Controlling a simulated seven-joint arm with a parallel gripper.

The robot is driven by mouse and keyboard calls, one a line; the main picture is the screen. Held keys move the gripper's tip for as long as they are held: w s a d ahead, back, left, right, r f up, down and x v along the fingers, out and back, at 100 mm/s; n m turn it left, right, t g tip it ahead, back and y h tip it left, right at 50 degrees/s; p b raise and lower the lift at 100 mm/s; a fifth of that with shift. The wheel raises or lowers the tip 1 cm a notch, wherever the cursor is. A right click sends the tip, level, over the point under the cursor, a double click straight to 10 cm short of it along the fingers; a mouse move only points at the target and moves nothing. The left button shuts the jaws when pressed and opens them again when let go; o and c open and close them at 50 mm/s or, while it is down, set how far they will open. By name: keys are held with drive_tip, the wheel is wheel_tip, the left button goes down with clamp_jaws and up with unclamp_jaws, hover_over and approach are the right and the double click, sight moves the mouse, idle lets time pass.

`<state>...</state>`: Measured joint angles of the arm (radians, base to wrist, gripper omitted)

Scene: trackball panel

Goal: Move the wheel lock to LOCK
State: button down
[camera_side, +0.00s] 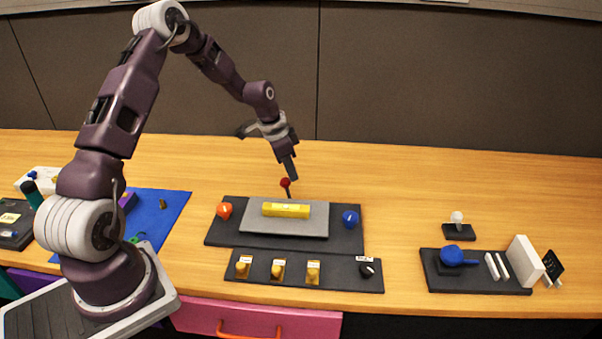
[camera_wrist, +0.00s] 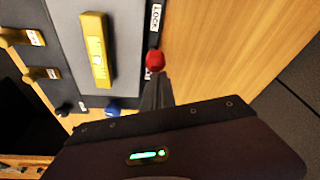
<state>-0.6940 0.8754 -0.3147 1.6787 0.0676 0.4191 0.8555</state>
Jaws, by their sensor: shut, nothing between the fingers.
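The wheel lock appears to be the lever with a red ball knob (camera_side: 285,183) at the back edge of the trackball panel (camera_side: 225,238). The red knob also shows in the wrist view (camera_wrist: 155,61), in a dark strip with a white LOCK label (camera_wrist: 155,18) at its upper end. A second label lower on the strip is mostly hidden by my fingers. My gripper (camera_side: 293,177) is shut and empty, pointing down, with its tips right beside the knob. In the wrist view the fingertips (camera_wrist: 157,78) are just below the knob, on the side away from LOCK; contact is unclear.
A yellow bar (camera_side: 286,210) lies on the grey plate, between an orange knob (camera_side: 224,210) and a blue knob (camera_side: 350,218). Yellow switches and a black knob (camera_side: 367,270) line the front strip.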

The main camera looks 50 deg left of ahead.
drive_tip(key=shift+s+a+f, duration=0.15)
drive_tip(key=shift+s+a, duration=0.85)
drive_tip(key=shift+s+a+f, duration=0.5)
drive_tip(key=shift+s+a, duration=0.15)
drive_tip(key=shift+s, duration=0.2)
drive_tip(key=w+d+r, duration=0.2)
drive_tip(key=w+r, duration=0.1)
drive_tip(key=w, duration=0.1)
drive_tip(key=s+a+r, duration=0.5)
drive_tip(key=r, duration=0.1)
drive_tip(key=shift+s, duration=0.4)
